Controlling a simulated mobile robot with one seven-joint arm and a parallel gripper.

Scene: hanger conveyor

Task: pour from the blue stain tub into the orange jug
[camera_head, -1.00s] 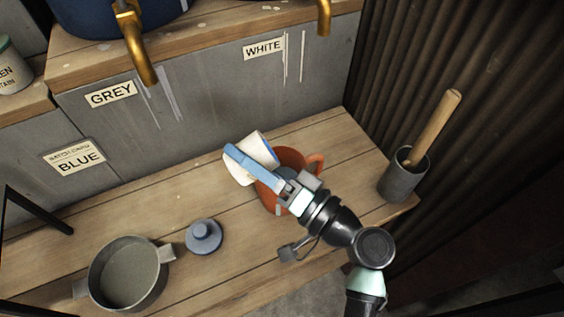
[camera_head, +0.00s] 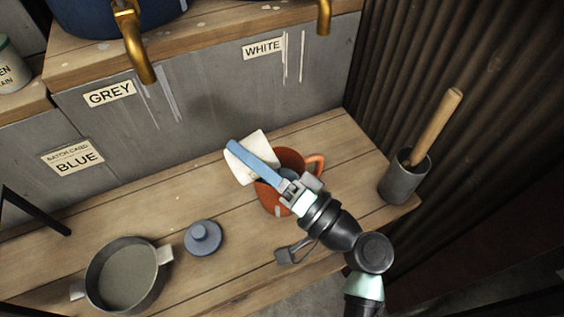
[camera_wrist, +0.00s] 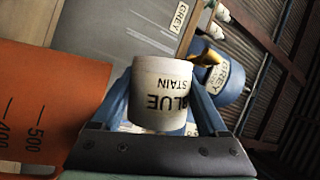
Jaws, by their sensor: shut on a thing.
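The blue stain tub is white with dark lettering reading BLUE STAIN (camera_wrist: 160,95). It sits between the blue fingers of my gripper (camera_wrist: 165,118) in the wrist view, and the lettering there is upside down. In the head view the tub (camera_head: 245,168) is tilted above the left side of the orange jug. My gripper (camera_head: 256,158) is shut on it. The orange jug (camera_head: 270,198) stands on the bench with its handle to the right, partly hidden by my gripper. Its graduated side (camera_wrist: 45,105) fills the left of the wrist view. I cannot see any liquid stream.
A grey pot (camera_head: 155,258) and a small blue-grey lid (camera_head: 203,238) are at the lower left of the bench. A grey cup with a wooden-handled tool (camera_head: 403,180) stands at the right. Brass taps (camera_head: 140,55) overhang behind.

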